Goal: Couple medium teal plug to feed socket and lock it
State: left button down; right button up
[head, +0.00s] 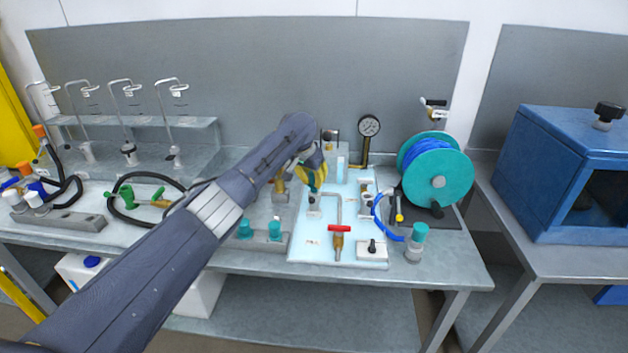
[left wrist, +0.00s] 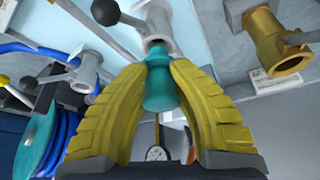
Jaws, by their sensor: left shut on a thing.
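My left gripper (head: 312,178) reaches over the pale blue board (head: 308,248). In the left wrist view its yellow fingers (left wrist: 165,95) are shut around a teal plug (left wrist: 158,88), which also shows below the fingers in the head view (head: 314,188). The plug's narrow end is at the mouth of a grey socket (left wrist: 158,20) with a black-balled lever (left wrist: 106,12). The plug lines up with the socket, but I cannot tell how deep it sits. The lever sticks out to the side. My right gripper is not in view.
Teal plugs (head: 245,229) stand in a grey rack left of the board. A red-handled valve (head: 339,229), a gauge (head: 369,126) and a teal reel (head: 438,170) with blue hose are to the right. A brass fitting (left wrist: 268,40) is close beside the socket.

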pick_arm(q)
jog(key=shift+f, duration=0.2)
jog(key=shift+f, duration=0.9)
jog(key=shift+f, duration=0.4)
dwell(0.5)
jog(key=c, duration=0.9)
grip_release()
jog(key=shift+r, duration=0.15)
jog(key=shift+r, duration=3.8)
